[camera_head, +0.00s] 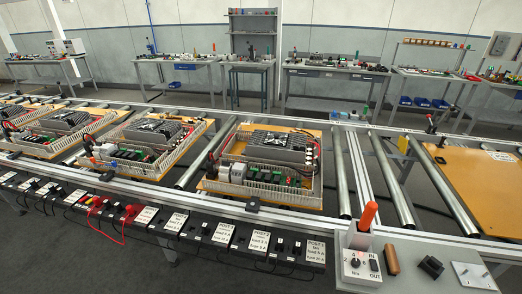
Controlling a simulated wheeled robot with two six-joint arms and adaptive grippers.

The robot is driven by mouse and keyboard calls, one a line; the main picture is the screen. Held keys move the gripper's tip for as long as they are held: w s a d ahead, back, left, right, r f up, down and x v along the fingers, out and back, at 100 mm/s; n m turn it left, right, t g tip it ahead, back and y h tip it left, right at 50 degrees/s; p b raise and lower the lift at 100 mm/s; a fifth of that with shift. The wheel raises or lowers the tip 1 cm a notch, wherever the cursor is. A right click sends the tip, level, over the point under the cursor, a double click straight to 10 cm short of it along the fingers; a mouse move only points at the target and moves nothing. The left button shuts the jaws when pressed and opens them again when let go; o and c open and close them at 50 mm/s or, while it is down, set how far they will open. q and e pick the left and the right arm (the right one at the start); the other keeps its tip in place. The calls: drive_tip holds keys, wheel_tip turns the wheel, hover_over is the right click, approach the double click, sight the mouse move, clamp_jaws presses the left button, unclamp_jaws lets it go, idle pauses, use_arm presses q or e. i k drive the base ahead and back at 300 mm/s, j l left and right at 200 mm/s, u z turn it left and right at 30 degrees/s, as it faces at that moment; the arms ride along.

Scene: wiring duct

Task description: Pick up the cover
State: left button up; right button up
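I cannot pick out a separate duct cover with certainty. The nearest wooden board (212,186) sits on the roller conveyor in the middle of the view. White slotted wiring duct (262,194) runs along its front and side edges, around several green and dark modules. A grey ribbed block (268,147) fills the back of the board. Neither of my grippers shows in the head view.
More populated boards (155,145) stand to the left on the conveyor, and a bare wooden board (480,180) lies at the right. A control box (360,262) with an orange-red handle (368,215) stands at the front right. Labelled black boxes (265,243) line the front edge.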

sight(431, 265)
drive_tip(key=z, duration=1.55)
